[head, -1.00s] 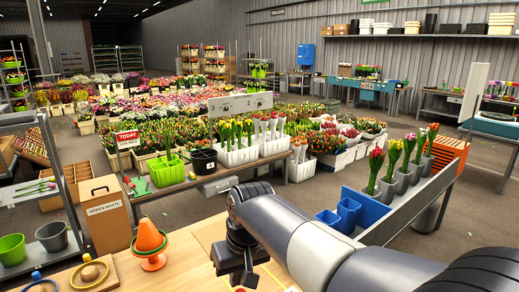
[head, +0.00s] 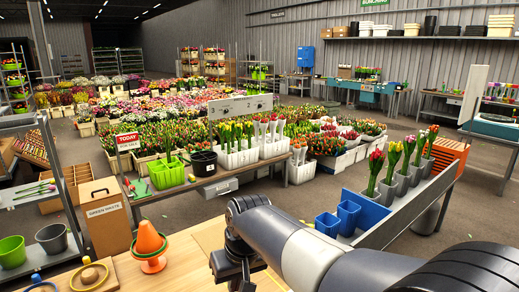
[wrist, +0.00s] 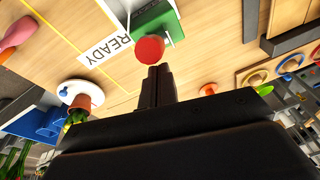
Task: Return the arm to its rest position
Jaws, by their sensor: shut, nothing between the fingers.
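My gripper (head: 232,277) hangs low over the pale wooden bench (head: 195,262) at the bottom centre of the head view, partly cut off by the frame edge. The arm reaches in from the lower right. In the wrist view its dark fingers (wrist: 157,72) are together, with nothing seen held between them. A round red thing (wrist: 150,49) shows just past the fingertips, beside a green and white item (wrist: 158,20). Whether it touches the fingers cannot be told.
An orange cone-shaped stack (head: 149,240) stands left of my gripper, near a yellow ring (head: 90,275). A READY label (wrist: 106,47) lies on the bench. Blue bins (head: 347,215) and grey tulip pots (head: 387,193) stand on a rack to the right.

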